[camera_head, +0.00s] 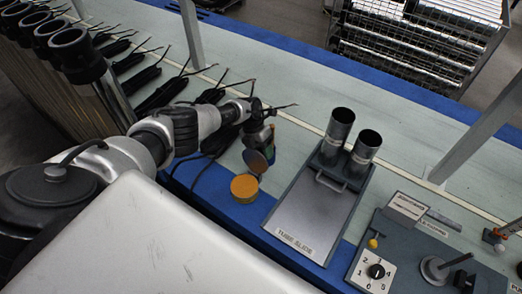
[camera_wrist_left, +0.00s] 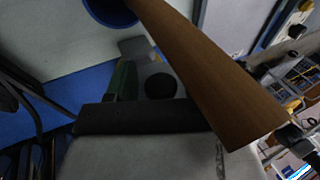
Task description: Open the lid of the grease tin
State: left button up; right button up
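The grease tin (camera_head: 244,188) stands on the blue front strip of the bench in the head view, a short round tin with an orange-brown top face. In the left wrist view a broad brown band (camera_wrist_left: 210,70), apparently the lid's side, crosses close to the camera. A green finger part (camera_wrist_left: 123,82) shows beside it. My right gripper is not in view.
A tube slide (camera_head: 318,215) with two upright metal tubes stands right of the tin. A control box with a numbered dial (camera_head: 375,271) is further right. Black cables and tools lie along the bench at the left. A wire crate (camera_head: 415,40) is behind.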

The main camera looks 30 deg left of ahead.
pick_arm(q)
jog(key=v, duration=1)
jog(key=shift+a+r, duration=0.2)
jog(key=shift+r, duration=0.15)
dwell(0.3)
